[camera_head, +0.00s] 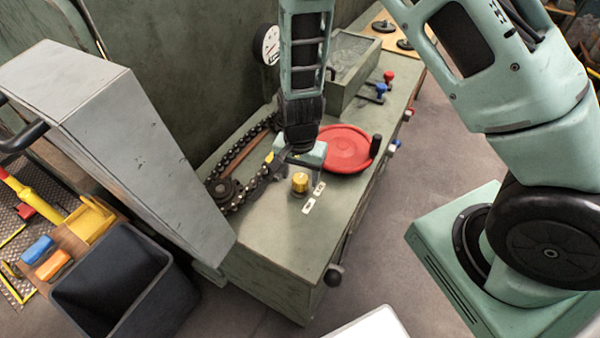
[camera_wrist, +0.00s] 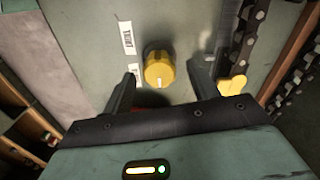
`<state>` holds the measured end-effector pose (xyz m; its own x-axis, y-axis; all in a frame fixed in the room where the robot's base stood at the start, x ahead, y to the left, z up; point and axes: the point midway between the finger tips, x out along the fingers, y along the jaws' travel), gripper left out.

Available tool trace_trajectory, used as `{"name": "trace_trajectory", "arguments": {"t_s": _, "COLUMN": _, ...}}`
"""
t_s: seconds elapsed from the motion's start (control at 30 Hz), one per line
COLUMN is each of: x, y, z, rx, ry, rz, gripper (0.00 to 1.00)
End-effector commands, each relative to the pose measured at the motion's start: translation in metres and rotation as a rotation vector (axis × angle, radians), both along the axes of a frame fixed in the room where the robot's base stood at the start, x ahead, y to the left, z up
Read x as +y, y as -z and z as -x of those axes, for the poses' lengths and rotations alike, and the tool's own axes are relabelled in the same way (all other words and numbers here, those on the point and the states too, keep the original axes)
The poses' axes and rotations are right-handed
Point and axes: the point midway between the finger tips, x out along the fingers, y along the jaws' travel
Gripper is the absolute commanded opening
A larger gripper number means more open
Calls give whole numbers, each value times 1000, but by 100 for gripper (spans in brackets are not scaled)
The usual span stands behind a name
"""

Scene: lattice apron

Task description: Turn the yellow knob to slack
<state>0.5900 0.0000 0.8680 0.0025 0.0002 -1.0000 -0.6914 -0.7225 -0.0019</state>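The yellow knob (camera_head: 300,182) stands on the green bench top, near its front end. My gripper (camera_head: 287,165) is above the bench, just behind the knob in the head view. In the wrist view my gripper (camera_wrist: 165,82) is open, its two dark fingers apart on either side of the knob's near edge. I see no contact with the knob.
A red round handwheel (camera_head: 347,148) with a dark upright grip lies right behind the knob. A dark chain (camera_head: 240,150) and sprocket lie at left. Blue and red small knobs (camera_head: 381,88) stand farther back. A grey cabinet (camera_head: 120,150) rises at left.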

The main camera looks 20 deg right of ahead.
Motion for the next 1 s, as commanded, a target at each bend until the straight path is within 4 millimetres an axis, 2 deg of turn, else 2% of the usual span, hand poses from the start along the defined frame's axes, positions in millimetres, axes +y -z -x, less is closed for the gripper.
{"name": "trace_trajectory", "arguments": {"t_s": 0.2, "x": 0, "y": -2, "z": 1, "rx": 1, "ry": -2, "rz": 0, "gripper": 59}}
{"name": "trace_trajectory", "arguments": {"t_s": 0.37, "x": 1, "y": -18, "z": 0, "rx": -2, "ry": -4, "rz": -1, "gripper": 59}}
{"name": "trace_trajectory", "arguments": {"t_s": 0.8, "x": 1, "y": -119, "z": 0, "rx": -4, "ry": -4, "rz": -3, "gripper": 59}}
{"name": "trace_trajectory", "arguments": {"t_s": 1.0, "x": 1, "y": -155, "z": 0, "rx": -2, "ry": -3, "rz": -2, "gripper": 59}}
